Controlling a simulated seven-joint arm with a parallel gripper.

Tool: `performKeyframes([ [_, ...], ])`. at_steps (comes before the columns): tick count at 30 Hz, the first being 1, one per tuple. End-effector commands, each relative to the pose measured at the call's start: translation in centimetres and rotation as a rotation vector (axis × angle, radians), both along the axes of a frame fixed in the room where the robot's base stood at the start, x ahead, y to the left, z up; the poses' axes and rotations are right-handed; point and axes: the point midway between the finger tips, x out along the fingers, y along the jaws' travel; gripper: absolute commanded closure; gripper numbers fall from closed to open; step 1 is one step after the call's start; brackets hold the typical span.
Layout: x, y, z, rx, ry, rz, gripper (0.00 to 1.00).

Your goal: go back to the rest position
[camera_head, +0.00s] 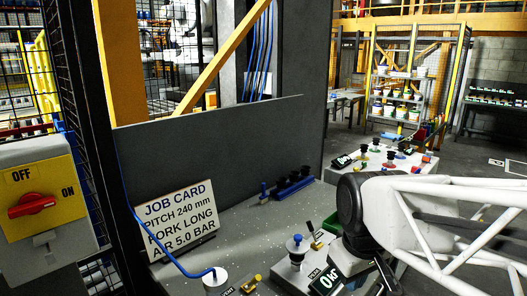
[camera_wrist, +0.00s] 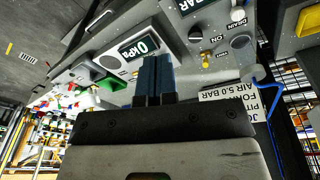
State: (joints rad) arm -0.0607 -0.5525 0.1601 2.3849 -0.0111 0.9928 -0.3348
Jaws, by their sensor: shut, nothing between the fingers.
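My gripper (camera_wrist: 156,60) shows in the wrist view as two dark blue fingers side by side, shut with nothing between them. The fingers stand in front of a grey control panel (camera_wrist: 185,55) with a small display reading 0 kPa (camera_wrist: 146,46). I cannot tell whether they touch the panel. In the head view my white arm enters from the right, above the right end of the bench. My fingers are not clearly visible there.
The grey bench (camera_head: 235,235) holds a job card (camera_head: 178,218), a dark blue block with black knobs (camera_head: 288,185) and a blue-topped knob (camera_head: 297,246). A blue hose (camera_head: 150,240) runs to a white cylinder (camera_head: 215,281). A red switch (camera_head: 32,205) is at the left.

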Motion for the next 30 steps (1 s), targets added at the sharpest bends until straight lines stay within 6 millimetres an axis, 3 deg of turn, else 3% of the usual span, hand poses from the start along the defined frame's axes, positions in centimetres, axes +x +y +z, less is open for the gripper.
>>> performKeyframes([
  [3, -2.7, -1.2, -0.6, 0.027, -0.034, -0.174, 1.0],
  [9, -5.3, -2.2, -1.5, 0.061, -0.068, -0.364, 1.0],
  [30, -6.0, -2.4, -1.7, 0.071, -0.077, -0.415, 1.0],
])
